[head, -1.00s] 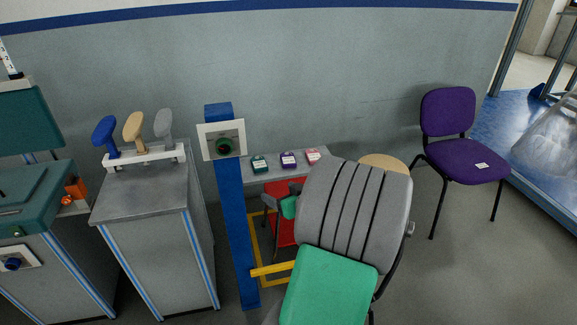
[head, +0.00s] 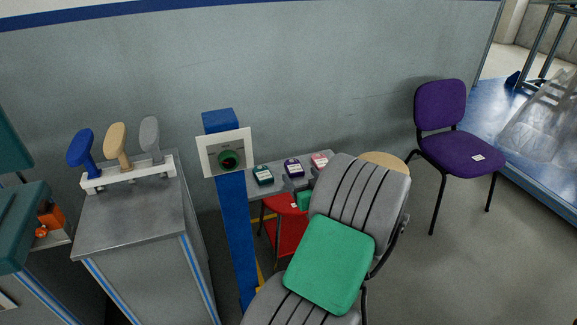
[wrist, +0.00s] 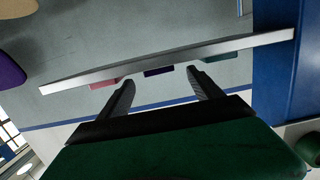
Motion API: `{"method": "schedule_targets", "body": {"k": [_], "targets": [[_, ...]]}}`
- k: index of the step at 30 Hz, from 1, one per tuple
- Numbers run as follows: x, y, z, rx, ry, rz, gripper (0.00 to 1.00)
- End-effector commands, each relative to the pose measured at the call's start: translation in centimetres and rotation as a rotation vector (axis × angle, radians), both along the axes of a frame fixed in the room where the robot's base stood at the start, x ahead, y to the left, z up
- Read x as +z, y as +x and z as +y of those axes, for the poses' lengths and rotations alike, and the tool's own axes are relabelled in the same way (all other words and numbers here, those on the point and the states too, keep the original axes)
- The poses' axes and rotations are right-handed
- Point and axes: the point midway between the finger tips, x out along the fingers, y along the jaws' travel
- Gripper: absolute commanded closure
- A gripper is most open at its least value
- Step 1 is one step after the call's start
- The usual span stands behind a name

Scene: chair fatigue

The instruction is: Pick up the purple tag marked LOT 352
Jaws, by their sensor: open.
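The purple tag (head: 293,168) sits on a narrow grey shelf against the wall, between a teal tag (head: 263,175) and a pink tag (head: 320,160). Its white label is too small to read. In the wrist view only a strip of the purple tag (wrist: 158,71) shows beyond the shelf edge, between my fingers. My gripper (head: 301,183), with a green body, is at the front of the shelf, close to the purple tag. In the wrist view my gripper (wrist: 161,77) is open, fingers apart, with nothing between the tips.
The shelf edge (wrist: 220,48) crosses the wrist view in front of the tags. A blue post (head: 236,230) stands left of the shelf. A purple chair (head: 460,150) is at right; open floor lies between.

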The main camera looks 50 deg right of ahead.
Motion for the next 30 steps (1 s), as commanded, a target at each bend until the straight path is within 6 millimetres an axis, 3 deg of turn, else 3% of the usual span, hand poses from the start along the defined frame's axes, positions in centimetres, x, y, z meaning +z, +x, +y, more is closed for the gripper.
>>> {"method": "schedule_targets", "body": {"k": [9, 17, 30], "targets": [[-0.6, 4.3, -2.6, -0.006, -0.002, 0.001, 0.25], [-0.7, 4.9, -2.9, -0.006, 0.000, 0.000, 0.25], [-0.7, 5.0, -2.8, -0.004, -0.001, 0.000, 0.60]]}}
